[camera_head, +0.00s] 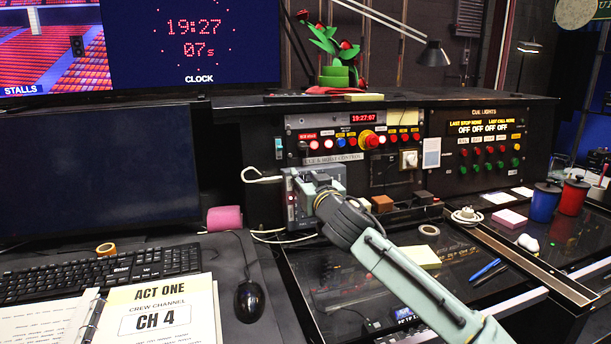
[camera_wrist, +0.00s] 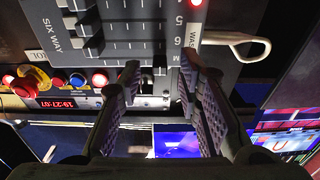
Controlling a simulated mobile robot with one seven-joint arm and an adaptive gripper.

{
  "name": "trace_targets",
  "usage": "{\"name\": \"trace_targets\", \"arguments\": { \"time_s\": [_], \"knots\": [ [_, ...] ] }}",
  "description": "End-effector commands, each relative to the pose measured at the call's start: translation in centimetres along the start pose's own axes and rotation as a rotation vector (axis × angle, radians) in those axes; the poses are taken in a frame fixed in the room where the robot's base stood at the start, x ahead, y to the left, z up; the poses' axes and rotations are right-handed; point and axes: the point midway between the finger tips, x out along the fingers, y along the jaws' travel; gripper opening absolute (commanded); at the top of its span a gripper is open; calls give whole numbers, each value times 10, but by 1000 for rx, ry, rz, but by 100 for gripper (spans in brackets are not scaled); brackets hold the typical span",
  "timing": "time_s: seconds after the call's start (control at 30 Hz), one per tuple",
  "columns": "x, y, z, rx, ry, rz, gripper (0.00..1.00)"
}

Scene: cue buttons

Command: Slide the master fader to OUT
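The grey fader box (camera_head: 313,182) stands at the front of the cue desk, partly hidden behind my gripper (camera_head: 320,188). In the wrist view the fader panel (camera_wrist: 130,22) fills the top, with parallel slots, dark fader caps (camera_wrist: 94,44) towards the left and a "SIX WAY" label. Numbers run down its right side to an M. My gripper (camera_wrist: 159,72) is open, its two ridged fingers apart at the panel's M end. I cannot make out the master fader's cap or an OUT mark. Nothing is clearly held between the fingers.
A red indicator light (camera_wrist: 196,3) glows beside the panel. A mouse (camera_head: 249,301) and keyboard (camera_head: 100,270) lie left; a small brown block (camera_head: 382,203) stands right.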

Motion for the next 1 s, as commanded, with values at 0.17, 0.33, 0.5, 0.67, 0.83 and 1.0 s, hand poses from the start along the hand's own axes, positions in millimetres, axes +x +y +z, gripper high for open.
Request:
{"name": "trace_targets", "arguments": {
  "time_s": [0.17, 0.33, 0.5, 0.67, 0.83, 1.0],
  "knots": [
    [3, 0, 0, -1, 1, 0, 32],
    [3, 0, 0, 0, 1, 0, 30],
    [3, 0, 0, 0, 0, 0, 18],
    [3, 0, 0, 0, 0, 0, 8],
    [3, 0, 0, 0, 0, 0, 0],
    [3, 0, 0, 0, 0, 0, 0]
  ]
}}
